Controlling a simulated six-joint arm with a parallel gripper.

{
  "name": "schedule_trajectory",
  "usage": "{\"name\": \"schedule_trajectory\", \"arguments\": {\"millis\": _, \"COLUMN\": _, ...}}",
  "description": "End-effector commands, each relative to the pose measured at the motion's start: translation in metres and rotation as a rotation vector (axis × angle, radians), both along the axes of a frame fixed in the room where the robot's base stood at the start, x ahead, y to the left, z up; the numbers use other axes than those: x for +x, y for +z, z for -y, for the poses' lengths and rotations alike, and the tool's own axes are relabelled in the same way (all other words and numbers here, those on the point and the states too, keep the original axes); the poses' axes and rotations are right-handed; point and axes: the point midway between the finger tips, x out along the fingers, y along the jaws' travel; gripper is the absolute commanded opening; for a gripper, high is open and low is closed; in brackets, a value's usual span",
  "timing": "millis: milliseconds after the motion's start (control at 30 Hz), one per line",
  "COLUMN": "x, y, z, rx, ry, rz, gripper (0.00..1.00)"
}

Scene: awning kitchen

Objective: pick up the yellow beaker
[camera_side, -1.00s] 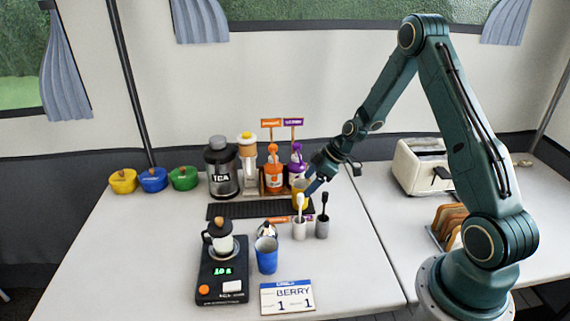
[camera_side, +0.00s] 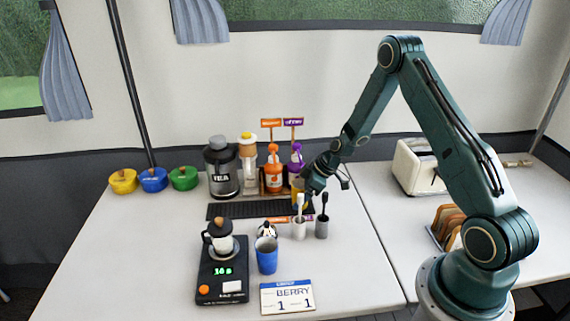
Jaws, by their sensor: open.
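The yellow beaker (camera_side: 298,194) stands at the right end of the dark mat, in front of the purple pump bottle. My gripper (camera_side: 308,187) is at the beaker's right side and covers part of it. The jaws are open. The fingertips are small and dark here, and I cannot tell whether they are around the beaker or only beside it.
White (camera_side: 299,229) and grey (camera_side: 322,227) cups with upright utensils stand close in front of the beaker. Orange (camera_side: 273,177) and purple (camera_side: 297,160) pump bottles stand behind. A blue cup (camera_side: 266,255) and black scale (camera_side: 221,273) are nearer. The table's right-front area is clear.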

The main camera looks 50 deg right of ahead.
Motion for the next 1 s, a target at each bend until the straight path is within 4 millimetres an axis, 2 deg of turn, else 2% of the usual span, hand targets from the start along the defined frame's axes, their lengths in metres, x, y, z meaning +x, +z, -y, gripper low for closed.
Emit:
{"name": "schedule_trajectory", "arguments": {"millis": 500, "x": 0.0007, "y": -0.0010, "z": -0.0004, "rx": 0.000, "ry": 0.000, "rz": 0.000, "gripper": 0.75}}
{"name": "schedule_trajectory", "arguments": {"millis": 533, "x": 0.0007, "y": -0.0010, "z": -0.0004, "rx": 0.000, "ry": 0.000, "rz": 0.000, "gripper": 0.73}}
{"name": "schedule_trajectory", "arguments": {"millis": 767, "x": 0.0007, "y": -0.0010, "z": -0.0004, "rx": 0.000, "ry": 0.000, "rz": 0.000, "gripper": 0.28}}
{"name": "schedule_trajectory", "arguments": {"millis": 867, "x": 0.0009, "y": -0.0008, "z": -0.0003, "rx": 0.000, "ry": -0.001, "rz": 0.001, "gripper": 0.22}}
{"name": "schedule_trajectory", "arguments": {"millis": 1000, "x": 0.0008, "y": -0.0009, "z": -0.0003, "rx": 0.000, "ry": -0.001, "rz": 0.001, "gripper": 0.22}}
